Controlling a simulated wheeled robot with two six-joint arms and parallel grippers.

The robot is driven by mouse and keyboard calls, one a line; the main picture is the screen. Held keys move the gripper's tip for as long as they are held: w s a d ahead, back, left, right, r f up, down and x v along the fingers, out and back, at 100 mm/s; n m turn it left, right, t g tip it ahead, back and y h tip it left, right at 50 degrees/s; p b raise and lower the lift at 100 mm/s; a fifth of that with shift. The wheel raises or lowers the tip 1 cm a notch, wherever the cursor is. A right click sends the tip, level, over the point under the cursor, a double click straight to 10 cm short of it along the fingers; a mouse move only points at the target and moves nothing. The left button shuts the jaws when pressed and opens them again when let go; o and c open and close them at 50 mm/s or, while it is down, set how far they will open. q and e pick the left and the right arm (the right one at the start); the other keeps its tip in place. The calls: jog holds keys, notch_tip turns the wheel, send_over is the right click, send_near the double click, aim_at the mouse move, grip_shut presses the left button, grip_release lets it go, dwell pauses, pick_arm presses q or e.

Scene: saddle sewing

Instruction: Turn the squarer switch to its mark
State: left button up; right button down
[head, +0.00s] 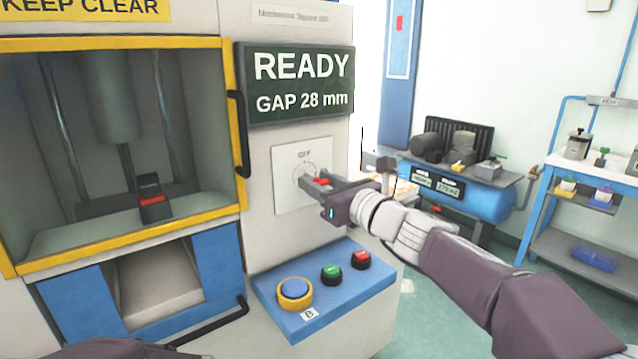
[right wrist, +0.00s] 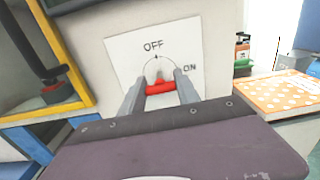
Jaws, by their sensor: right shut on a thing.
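The squarer switch is a red-handled rotary knob (right wrist: 160,87) on a white plate (right wrist: 119,52) with OFF at the top and ON at the right. In the head view the plate (head: 290,200) is on the front of the machine, under the dark display. My right gripper (head: 310,180) reaches the switch from the right; its fingers (right wrist: 160,92) are shut on the red handle. The exact pointer direction is partly hidden by the fingers. My left gripper does not show; only a dark arm part is at the bottom left of the head view.
The display (head: 298,82) reads READY, GAP 28 mm. A blue button box (head: 325,312) with blue, green and red buttons juts out below the switch. A yellow-framed window with a black handle (head: 238,135) stands to the left. A blue compressor (head: 480,197) is behind at the right.

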jog(key=n+b, duration=0.2)
jog(key=n, duration=0.1)
jog(key=shift+f+b, duration=0.25)
jog(key=shift+b, duration=0.15)
jog(key=n+b, duration=0.3)
jog(key=n, duration=0.2)
jog(key=shift+b, duration=0.3)
jog(key=n+b, duration=0.2)
jog(key=n, duration=0.3)
jog(key=shift+b, duration=0.35)
jog(key=n+b, duration=0.2)
jog(key=n, duration=0.2)
jog(key=shift+r+n, duration=0.1)
jog(key=shift+n, duration=0.2)
jog(key=c, duration=0.9)
grip_release()
jog(key=shift+s, duration=0.1)
